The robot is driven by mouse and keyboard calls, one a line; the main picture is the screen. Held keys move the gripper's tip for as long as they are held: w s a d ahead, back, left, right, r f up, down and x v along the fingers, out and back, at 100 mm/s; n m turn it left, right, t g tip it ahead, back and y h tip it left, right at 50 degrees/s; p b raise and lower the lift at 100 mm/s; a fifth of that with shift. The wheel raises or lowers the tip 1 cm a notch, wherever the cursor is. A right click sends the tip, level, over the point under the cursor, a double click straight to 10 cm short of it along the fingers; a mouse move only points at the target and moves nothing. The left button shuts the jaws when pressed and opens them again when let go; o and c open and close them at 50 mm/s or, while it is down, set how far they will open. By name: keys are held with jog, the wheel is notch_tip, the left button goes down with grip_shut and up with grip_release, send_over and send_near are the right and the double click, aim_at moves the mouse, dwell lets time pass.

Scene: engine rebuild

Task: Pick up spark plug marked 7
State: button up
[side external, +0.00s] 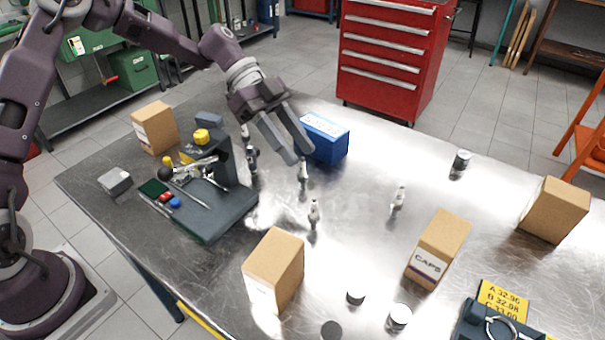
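Several small white-and-metal spark plugs stand upright on the metal table. One spark plug (303,171) is just below my gripper's fingertips in the picture. Another spark plug (314,214) is nearer the camera, and one more spark plug (398,199) stands to the right. Others, partly hidden, are by the grey fixture, such as the spark plug (245,131). No number can be read on any plug, so I cannot tell which is marked 7. My gripper (300,157) points down and right over the table, fingers apart, with nothing visible between them.
A blue box (325,138) stands close right of my gripper. A grey fixture (215,205) with a lever is at left. Cardboard boxes (275,268), (440,248) stand in front. A dark cylinder (460,164) is at back right. The table between the plugs is bare.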

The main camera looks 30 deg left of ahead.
aim_at(305, 168)
jog(key=w+h, duration=0.1)
jog(key=w+f+h, duration=0.1)
jog(key=w+a+m+t, duration=0.1)
jog(key=w, duration=0.1)
jog(key=shift+f+h, duration=0.2)
jog(key=shift+h, duration=0.2)
jog(key=shift+w+a+f, duration=0.1)
jog(key=shift+w+f, duration=0.15)
notch_tip(305, 168, down, 7)
jog(key=shift+r, duration=0.2)
jog(key=x, duration=0.3)
grip_shut()
